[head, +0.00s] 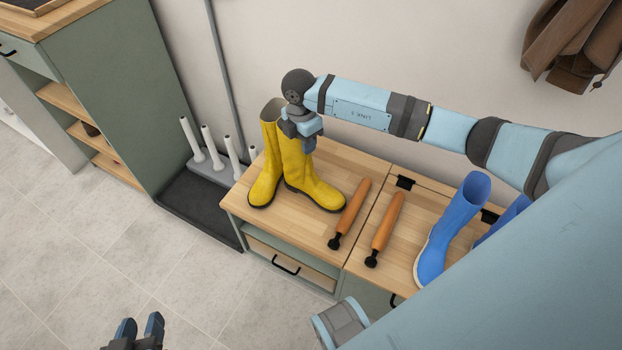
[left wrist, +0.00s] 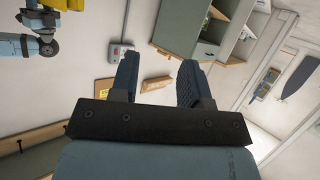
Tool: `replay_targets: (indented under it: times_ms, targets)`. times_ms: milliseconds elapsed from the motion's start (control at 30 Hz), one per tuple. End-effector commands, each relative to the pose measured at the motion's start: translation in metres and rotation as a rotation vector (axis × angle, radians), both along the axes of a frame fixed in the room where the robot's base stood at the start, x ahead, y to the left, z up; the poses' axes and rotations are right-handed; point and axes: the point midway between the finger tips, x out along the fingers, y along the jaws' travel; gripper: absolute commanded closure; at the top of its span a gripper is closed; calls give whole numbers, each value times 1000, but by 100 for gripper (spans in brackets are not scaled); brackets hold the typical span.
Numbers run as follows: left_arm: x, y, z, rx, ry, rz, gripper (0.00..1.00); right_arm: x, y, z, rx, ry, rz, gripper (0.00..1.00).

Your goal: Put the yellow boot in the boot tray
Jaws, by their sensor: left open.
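Two yellow boots stand upright on the wooden bench top (head: 240,202); the left one (head: 264,178) is close to the right one (head: 310,183). My right gripper (head: 304,138) is at the top of the right boot's shaft, its fingers over the rim. Whether they grip the boot is unclear. The dark boot tray (head: 207,215) lies on the floor left of the bench, with a grey rack of white pegs (head: 216,145) at its back. My left gripper (head: 138,328) is open and empty, low at the front; its spread fingers also show in the left wrist view (left wrist: 158,82).
Two orange-brown tools with black ends (head: 350,212) lie on the bench. A blue boot (head: 452,228) stands to their right, with another partly hidden behind my arm. A green cabinet (head: 115,75) borders the tray on the left. The tiled floor in front is clear.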

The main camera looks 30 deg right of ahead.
Motion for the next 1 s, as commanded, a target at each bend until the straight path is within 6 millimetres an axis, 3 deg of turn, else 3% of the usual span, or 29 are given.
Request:
replay_targets:
  times_ms: [33, 133, 667, 1000]
  targets:
    - [0, 0, 0, 1, 1, 0, 57, 0, 0, 0, 0, 0, 0, 79]
    - [0, 0, -1, 1, 2, -1, 57, 0, 0, 0, 0, 0, 0, 100]
    - [0, 0, 3, 5, 10, 1, 57, 0, 0, 9, 0, 0, 0, 100]
    - [-5, 8, 9, 60, 75, 14, 57, 0, -1, 57, -1, -1, -1, 100]
